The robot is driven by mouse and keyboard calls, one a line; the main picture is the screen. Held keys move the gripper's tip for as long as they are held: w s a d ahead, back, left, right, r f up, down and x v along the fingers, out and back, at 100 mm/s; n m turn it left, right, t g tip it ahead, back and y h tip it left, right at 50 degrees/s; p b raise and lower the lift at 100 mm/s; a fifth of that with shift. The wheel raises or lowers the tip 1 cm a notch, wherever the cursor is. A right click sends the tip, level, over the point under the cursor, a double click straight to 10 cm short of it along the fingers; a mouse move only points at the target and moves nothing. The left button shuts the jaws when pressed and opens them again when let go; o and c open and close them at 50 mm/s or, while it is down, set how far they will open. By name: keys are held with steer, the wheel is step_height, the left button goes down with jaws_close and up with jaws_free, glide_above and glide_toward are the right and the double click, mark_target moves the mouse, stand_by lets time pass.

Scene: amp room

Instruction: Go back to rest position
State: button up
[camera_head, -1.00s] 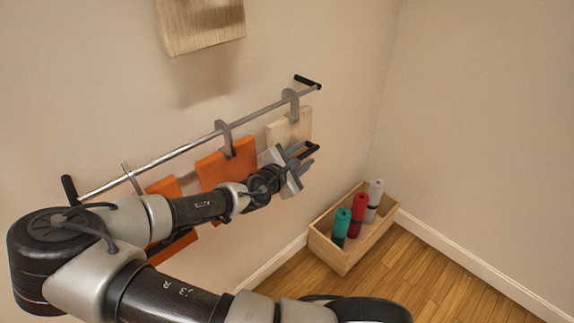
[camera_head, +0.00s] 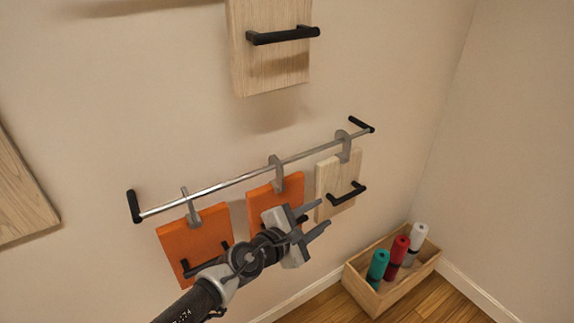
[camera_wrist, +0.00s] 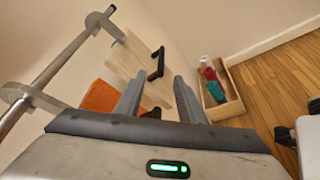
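My gripper (camera_head: 318,222) is in front of the wall rail, before the middle orange board and below the pale board. Its two fingers are apart with nothing between them. In the wrist view the open fingers (camera_wrist: 158,97) point toward the pale board (camera_wrist: 128,60) and its black handle. My arm reaches up from the bottom of the head view and hides part of the middle orange board (camera_head: 262,200).
A metal rail (camera_head: 235,181) on the wall carries hooks with two orange boards and a pale board (camera_head: 330,178). Another handled wooden board (camera_head: 270,65) is above. A wooden crate (camera_head: 362,291) with teal, red and white rolls stands on the floor at right.

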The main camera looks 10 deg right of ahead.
steer(key=s+d+f+m+g+y, duration=0.2)
steer(key=s+f+m+g+y, duration=0.25)
steer(key=s+f+g, duration=0.45)
steer(key=s+a+m+g+y, duration=0.1)
steer(key=s+a+m+y, duration=0.55)
steer(key=a, duration=0.55)
steer(key=d+r+m+t+p, duration=0.2)
steer(key=r+p, duration=0.9)
steer(key=r, duration=1.4)
steer(key=s+d+r+m+t+y+p, duration=0.1)
steer(key=r+t+p, duration=0.3)
steer(key=r+p, duration=0.7)
step_height(320, 180, up, 14)
steer(key=shift+s+d+r+m+t, duration=0.2)
steer(key=shift+s+d+m+t, duration=0.15)
steer(key=shift+d+m, duration=0.45)
